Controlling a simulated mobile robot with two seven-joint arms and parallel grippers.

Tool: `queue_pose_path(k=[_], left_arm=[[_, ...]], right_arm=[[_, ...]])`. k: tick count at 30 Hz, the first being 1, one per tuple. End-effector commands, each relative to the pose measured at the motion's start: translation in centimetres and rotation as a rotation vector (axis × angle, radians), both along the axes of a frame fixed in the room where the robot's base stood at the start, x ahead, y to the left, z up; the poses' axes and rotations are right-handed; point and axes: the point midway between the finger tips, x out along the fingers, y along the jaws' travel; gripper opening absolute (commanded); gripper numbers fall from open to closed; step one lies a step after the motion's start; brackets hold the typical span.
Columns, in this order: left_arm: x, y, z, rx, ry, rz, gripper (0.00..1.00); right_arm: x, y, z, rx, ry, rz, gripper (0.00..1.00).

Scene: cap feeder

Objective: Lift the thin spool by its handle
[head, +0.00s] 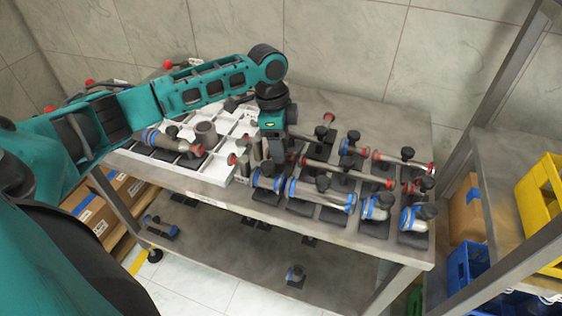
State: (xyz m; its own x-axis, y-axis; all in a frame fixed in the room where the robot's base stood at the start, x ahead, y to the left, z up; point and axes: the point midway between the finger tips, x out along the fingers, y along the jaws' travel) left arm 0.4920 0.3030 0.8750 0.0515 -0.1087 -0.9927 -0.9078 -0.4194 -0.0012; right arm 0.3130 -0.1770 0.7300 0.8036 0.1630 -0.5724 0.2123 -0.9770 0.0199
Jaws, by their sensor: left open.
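Several thin spools with red ends and dark knob handles lie on the grey table (385,115). One long thin spool (345,173) lies right of my left gripper; a shorter one (392,158) lies at the back right. I cannot tell which one the task means. My left gripper (270,160) is open and points down at the row's left end, close to the long spool's left end. It hides part of what lies under it. My right gripper is not in view.
Thicker blue-ringed spools (325,195) stand along the table's front right. A white tray (215,173) with pipe parts lies left of the gripper. A shelf with a yellow crate (541,205) and a blue crate (470,262) stands at the right. The table's back right is clear.

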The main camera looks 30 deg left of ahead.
Motion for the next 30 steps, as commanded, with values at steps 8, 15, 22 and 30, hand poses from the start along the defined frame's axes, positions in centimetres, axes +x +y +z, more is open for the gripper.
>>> queue_pose_path(k=[8, 15, 22, 30], left_arm=[[0.1, -0.4, -4.0, -0.001, 0.002, 0.0, 0.61], [0.1, -0.4, -4.4, 0.0, 0.0, -0.001, 0.61], [0.1, -0.4, -4.4, 0.0, 0.0, -0.001, 0.44], [0.1, -0.4, -4.3, 0.0, 0.0, -0.001, 0.18]], right_arm=[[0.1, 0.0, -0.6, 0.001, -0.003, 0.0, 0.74], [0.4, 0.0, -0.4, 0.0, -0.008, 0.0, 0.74], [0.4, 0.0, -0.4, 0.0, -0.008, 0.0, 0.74], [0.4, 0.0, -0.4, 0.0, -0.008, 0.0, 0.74]])
